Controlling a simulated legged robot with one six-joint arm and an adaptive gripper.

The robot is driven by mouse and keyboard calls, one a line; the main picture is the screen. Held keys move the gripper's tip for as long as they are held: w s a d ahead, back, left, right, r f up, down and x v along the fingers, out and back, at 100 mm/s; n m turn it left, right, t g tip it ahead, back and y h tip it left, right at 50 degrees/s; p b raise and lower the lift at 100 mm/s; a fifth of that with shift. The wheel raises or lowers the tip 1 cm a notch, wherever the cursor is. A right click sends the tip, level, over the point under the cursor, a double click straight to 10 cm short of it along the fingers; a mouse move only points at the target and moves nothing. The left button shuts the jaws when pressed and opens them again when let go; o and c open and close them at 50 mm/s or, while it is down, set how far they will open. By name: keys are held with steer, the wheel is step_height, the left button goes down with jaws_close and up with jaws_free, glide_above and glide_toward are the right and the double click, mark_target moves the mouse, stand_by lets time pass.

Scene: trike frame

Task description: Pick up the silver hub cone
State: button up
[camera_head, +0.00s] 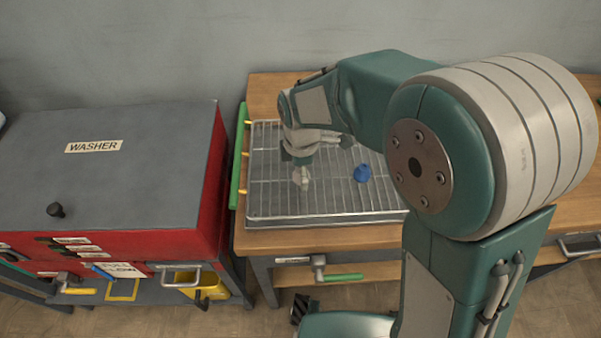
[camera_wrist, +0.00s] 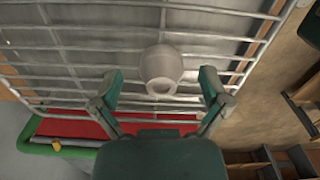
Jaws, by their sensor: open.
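The silver hub cone (camera_wrist: 161,72) is a pale, rounded piece with a dark hole at its near end, over the wire rack in the wrist view. My gripper (camera_wrist: 161,80) is open, with one finger on each side of the cone and a visible gap on both sides. In the head view my gripper (camera_head: 303,178) points down over the left part of the rack. A small pale shape there, probably the cone, is mostly hidden by it.
The wire rack tray (camera_head: 270,208) lies on a wooden bench (camera_head: 325,238). A blue cone-like piece (camera_head: 362,173) sits on the rack to the right of my gripper. A red and grey washer box (camera_head: 150,185) stands left, beyond a green bar (camera_head: 239,160).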

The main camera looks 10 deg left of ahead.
steer(key=shift+f, duration=0.2)
steer(key=c, duration=1.3)
